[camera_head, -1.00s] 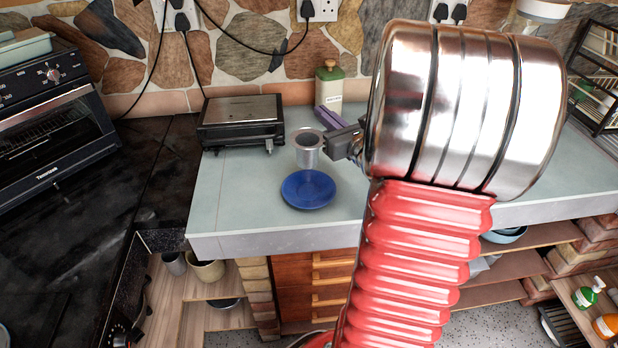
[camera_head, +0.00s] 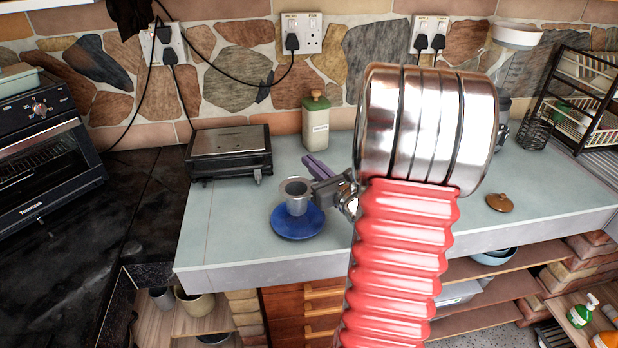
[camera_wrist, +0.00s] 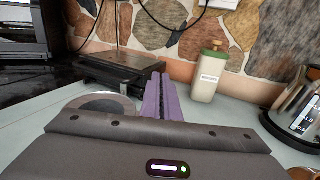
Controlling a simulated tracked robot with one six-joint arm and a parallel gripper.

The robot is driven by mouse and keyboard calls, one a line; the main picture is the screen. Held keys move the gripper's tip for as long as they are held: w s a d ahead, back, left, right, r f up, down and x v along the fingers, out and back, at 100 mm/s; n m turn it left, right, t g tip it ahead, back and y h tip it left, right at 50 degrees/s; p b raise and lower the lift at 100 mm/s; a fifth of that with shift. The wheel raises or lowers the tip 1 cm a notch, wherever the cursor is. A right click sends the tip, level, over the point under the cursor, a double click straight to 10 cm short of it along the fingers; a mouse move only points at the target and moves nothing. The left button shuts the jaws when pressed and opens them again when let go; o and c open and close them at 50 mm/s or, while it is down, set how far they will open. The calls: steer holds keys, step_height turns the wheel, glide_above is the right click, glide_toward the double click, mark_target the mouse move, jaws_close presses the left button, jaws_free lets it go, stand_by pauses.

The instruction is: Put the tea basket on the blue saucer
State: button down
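The tea basket (camera_head: 296,196) is a small grey metal cup with a wide rim, upright in the head view. It overlaps the far half of the blue saucer (camera_head: 292,231), which lies on the pale counter. I cannot tell whether basket and saucer touch. My gripper (camera_head: 316,166) is beside the basket, to its right and behind, with purple fingers close together. In the wrist view my gripper (camera_wrist: 162,85) has the basket's round rim (camera_wrist: 98,103) at its left, partly hidden by the gripper body. The fingers appear shut on the basket's side; the contact is hidden.
A dark grill (camera_head: 229,152) stands behind left, and a cream canister with a green lid (camera_head: 317,122) behind. A brown lid (camera_head: 500,202) lies at right. A kettle (camera_wrist: 302,112) shows at right in the wrist view. The counter's front edge is just before the saucer.

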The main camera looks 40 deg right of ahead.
mark_target(301, 193)
steer(key=shift+f, duration=1.95)
steer(key=c, duration=2)
jaws_free()
